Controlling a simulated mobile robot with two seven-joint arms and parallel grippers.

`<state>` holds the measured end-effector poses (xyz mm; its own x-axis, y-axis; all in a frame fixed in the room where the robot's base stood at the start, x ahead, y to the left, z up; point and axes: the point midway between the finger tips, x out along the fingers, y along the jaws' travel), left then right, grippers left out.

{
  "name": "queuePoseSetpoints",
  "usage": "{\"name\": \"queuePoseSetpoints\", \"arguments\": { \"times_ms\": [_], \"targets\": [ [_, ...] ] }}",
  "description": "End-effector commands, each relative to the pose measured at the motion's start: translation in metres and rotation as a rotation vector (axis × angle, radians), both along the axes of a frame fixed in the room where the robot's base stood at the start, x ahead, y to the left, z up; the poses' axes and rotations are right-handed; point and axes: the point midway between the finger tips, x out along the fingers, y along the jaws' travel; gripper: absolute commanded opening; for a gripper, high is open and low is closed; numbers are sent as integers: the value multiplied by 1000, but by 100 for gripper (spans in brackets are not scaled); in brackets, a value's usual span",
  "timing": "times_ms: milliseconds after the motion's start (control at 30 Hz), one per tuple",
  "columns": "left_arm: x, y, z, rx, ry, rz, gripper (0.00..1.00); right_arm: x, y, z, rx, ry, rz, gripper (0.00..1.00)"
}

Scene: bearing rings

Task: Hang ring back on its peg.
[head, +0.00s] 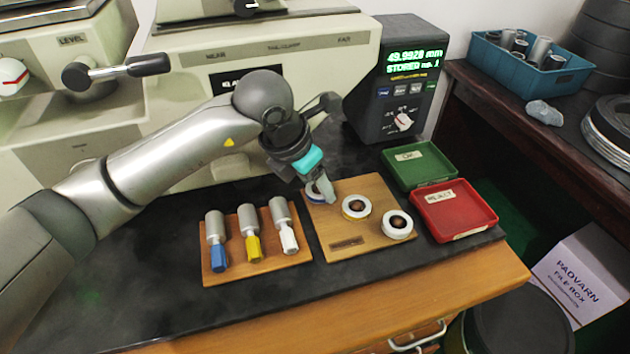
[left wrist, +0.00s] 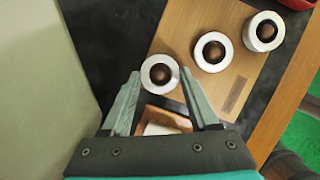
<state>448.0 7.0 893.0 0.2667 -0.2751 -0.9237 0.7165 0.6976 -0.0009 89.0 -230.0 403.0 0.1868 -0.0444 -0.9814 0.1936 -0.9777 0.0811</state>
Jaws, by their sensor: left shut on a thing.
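The wooden board (head: 357,240) carries three white rings in a row. The ring with a blue band (head: 312,195) is at the far left of the row, partly hidden by my left gripper (head: 325,190). In the left wrist view this ring (left wrist: 148,76) sits between the fingertips, and a dark brown peg head (left wrist: 160,73) shows in its hole. My left gripper is shut on this ring. I cannot tell whether it is fully down on the board. The yellow-banded ring (head: 356,207) and the third ring (head: 397,224) are around their pegs. My right gripper is not in view.
A wooden block with blue, yellow and white-tipped gauges (head: 250,248) lies left of the board. A green tray (head: 418,163) and a red tray (head: 453,210) stand to the right. The digital readout (head: 400,85) and measuring machine are behind.

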Motion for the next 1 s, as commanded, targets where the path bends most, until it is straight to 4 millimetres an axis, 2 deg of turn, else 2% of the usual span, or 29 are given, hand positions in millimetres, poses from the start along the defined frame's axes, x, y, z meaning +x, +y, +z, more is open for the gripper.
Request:
{"name": "queuePoseSetpoints", "arguments": {
  "times_ms": [467,500,800,1000],
  "targets": [
    [0,0,-5,-1,-1,0,0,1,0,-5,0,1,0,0],
    [0,0,-5,-1,-1,0,63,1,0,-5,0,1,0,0],
    [0,0,-5,0,0,0,96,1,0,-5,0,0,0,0],
    [0,0,-5,1,1,0,96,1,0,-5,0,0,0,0]
  ]
}}
